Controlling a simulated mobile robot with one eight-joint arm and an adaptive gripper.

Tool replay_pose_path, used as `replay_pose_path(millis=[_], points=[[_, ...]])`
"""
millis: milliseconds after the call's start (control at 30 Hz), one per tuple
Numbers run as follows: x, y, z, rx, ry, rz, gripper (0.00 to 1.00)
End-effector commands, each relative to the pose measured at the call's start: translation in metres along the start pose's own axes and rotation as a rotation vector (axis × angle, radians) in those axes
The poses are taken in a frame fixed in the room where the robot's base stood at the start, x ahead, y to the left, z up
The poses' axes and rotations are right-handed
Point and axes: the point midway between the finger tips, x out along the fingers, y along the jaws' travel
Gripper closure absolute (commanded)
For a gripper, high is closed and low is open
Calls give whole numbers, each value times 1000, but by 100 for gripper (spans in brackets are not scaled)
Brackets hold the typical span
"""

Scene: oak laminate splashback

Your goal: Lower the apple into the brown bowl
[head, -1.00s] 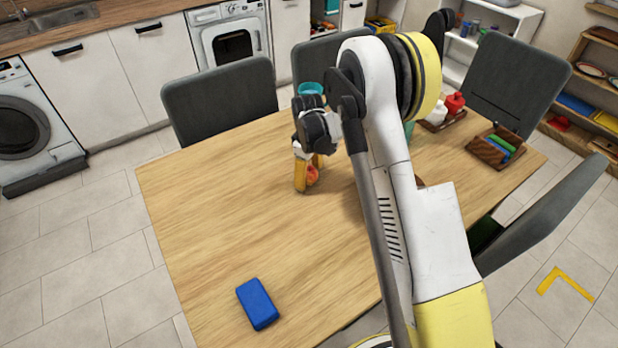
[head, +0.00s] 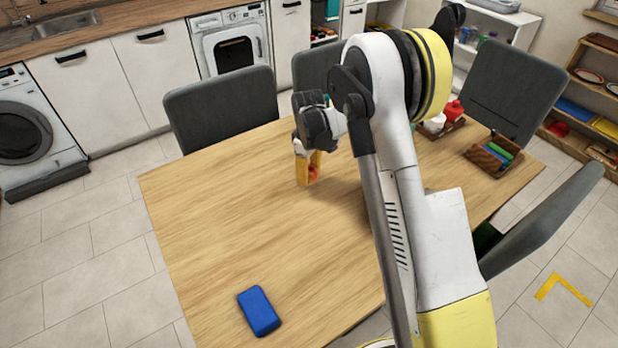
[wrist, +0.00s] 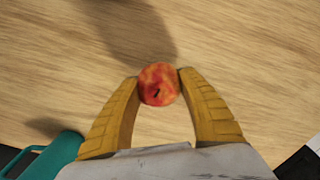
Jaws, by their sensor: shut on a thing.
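The red-orange apple (wrist: 158,85) is pinched between the yellow fingertips of my gripper (wrist: 158,88) in the wrist view. In the head view the apple (head: 314,171) shows beside the yellow fingers of my gripper (head: 309,170), over the far middle part of the table. In the wrist view bare wood lies beyond the apple, with a dark shadow on it. The exact height above the table is hard to tell. I see no brown bowl in either current view; my arm covers part of the table to the right of the gripper.
A blue block (head: 259,311) lies at the near left of the wooden table (head: 230,220). A teal object (wrist: 50,158) is at the lower left in the wrist view. Grey chairs surround the table.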

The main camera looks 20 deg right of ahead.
Motion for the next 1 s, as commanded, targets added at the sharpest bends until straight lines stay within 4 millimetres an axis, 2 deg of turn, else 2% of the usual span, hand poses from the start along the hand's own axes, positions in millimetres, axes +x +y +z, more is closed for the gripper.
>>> replay_pose_path(millis=[33, 300, 400, 767, 1000], points=[[-9, 6, 12, 6, -1, 0, 85], [-46, 33, 69, 6, 0, 0, 85], [-56, 40, 86, 5, 0, 0, 85], [-80, 54, 125, 4, 0, 0, 85], [-99, 64, 171, 5, 0, 0, 85]])
